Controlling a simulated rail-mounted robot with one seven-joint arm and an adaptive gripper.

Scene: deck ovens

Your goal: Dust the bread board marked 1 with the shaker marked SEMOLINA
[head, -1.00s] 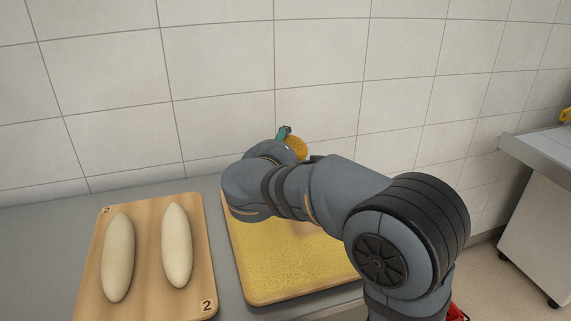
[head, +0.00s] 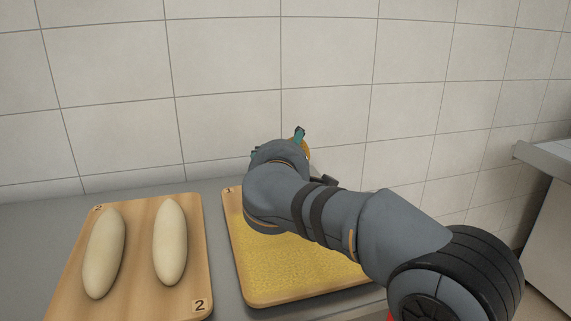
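The bread board marked 1 (head: 231,212) lies on the counter in the middle of the head view, with its number tag at the far left corner. Yellow grains cover most of its visible surface; its far right part is hidden behind my arm. My gripper (head: 300,140) is over the far side of this board, mostly hidden by my own wrist, with a teal finger part showing. A sliver of the orange-yellow shaker (head: 306,149) shows beside that finger, held in the gripper. Its SEMOLINA marking is out of sight.
A second board marked 2 (head: 137,300) lies to the left with two pale dough loaves (head: 104,253) (head: 170,242) on it. A tiled wall (head: 225,90) stands close behind the counter (head: 225,285). A metal-topped unit (head: 548,155) stands at the far right.

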